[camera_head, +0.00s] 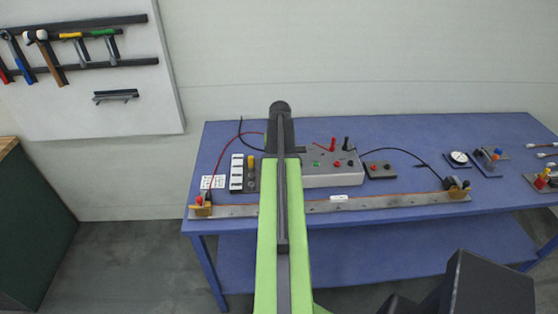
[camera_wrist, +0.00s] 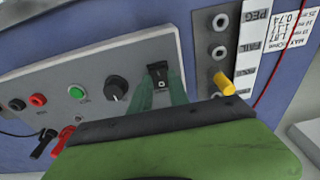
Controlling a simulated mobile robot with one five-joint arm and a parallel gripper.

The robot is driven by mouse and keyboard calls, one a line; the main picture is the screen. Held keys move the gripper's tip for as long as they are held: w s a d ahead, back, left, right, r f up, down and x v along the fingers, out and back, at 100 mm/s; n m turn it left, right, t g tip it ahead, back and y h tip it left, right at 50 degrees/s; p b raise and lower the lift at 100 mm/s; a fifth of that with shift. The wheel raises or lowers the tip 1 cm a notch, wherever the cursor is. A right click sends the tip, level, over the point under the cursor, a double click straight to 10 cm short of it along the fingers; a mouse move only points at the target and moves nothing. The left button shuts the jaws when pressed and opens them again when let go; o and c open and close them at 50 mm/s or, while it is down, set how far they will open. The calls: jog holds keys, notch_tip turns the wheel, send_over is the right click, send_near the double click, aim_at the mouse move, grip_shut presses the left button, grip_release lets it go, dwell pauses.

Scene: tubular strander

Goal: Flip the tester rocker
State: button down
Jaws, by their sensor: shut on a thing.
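The tester is a light grey box (camera_head: 345,177) on the blue bench. In the wrist view its panel (camera_wrist: 100,62) fills the upper left. The black tester rocker (camera_wrist: 158,72) sits at the panel's right side, with a small pale mark on it. My gripper (camera_wrist: 161,92) has its two green fingers on either side of the rocker and is shut on it. The fingers partly cover the rocker's lower part and the label below it. In the head view my arm hides the rocker and the gripper.
A black knob (camera_wrist: 117,91), a green button (camera_wrist: 76,92) and red and black plugs (camera_wrist: 62,138) are close by on the panel. A yellow peg (camera_wrist: 224,84) stands in a holed strip to the right. A long metal bar (camera_head: 375,202) lies along the bench (camera_head: 440,138) in front.

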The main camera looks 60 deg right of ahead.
jog(key=shift+s, duration=0.1)
jog(key=c, duration=1.2)
grip_release()
jog(key=shift+d, duration=0.1)
jog(key=shift+c, duration=0.2)
notch_tip(320, 180, up, 17)
jog(key=a+p, duration=0.1)
jog(key=p, duration=1.6)
jog(key=shift+s+a+r, duration=0.2)
jog(key=shift+s+a, duration=0.05)
jog(key=shift+s, duration=0.2)
